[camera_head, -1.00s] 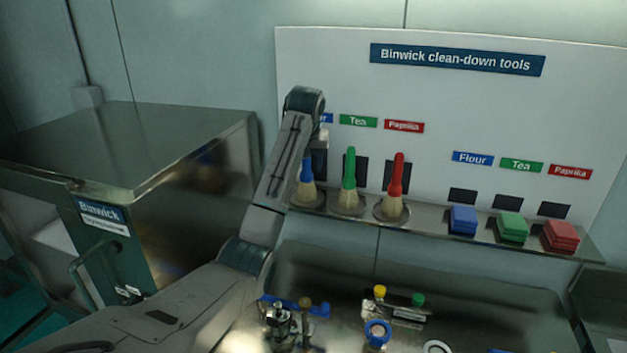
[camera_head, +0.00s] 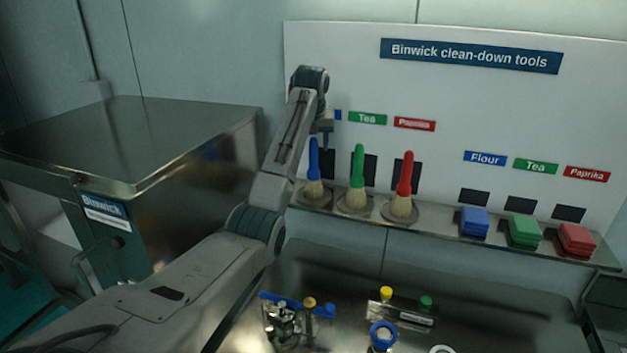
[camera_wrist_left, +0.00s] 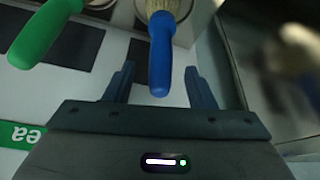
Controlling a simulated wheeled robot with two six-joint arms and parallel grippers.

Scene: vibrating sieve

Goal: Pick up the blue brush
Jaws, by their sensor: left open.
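The blue brush (camera_head: 314,163) stands upright, bristles down, at the left end of the steel shelf, and its handle is clear of the arm in the head view. My left gripper (camera_head: 326,138) is just above and right of the handle top there, pointing down. In the left wrist view the blue brush (camera_wrist_left: 160,55) has its handle end between the open fingers of my left gripper (camera_wrist_left: 160,84), with a gap on both sides. The green brush (camera_head: 358,168) stands beside it, and its handle also shows in the wrist view (camera_wrist_left: 38,38). My right gripper is out of view.
A red brush (camera_head: 404,175) stands further right on the shelf (camera_head: 440,232). Blue (camera_head: 474,222), green (camera_head: 525,230) and red (camera_head: 576,239) stacks follow. The labelled board (camera_head: 480,110) is close behind. A steel cabinet (camera_head: 130,140) is at left. Small parts lie below.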

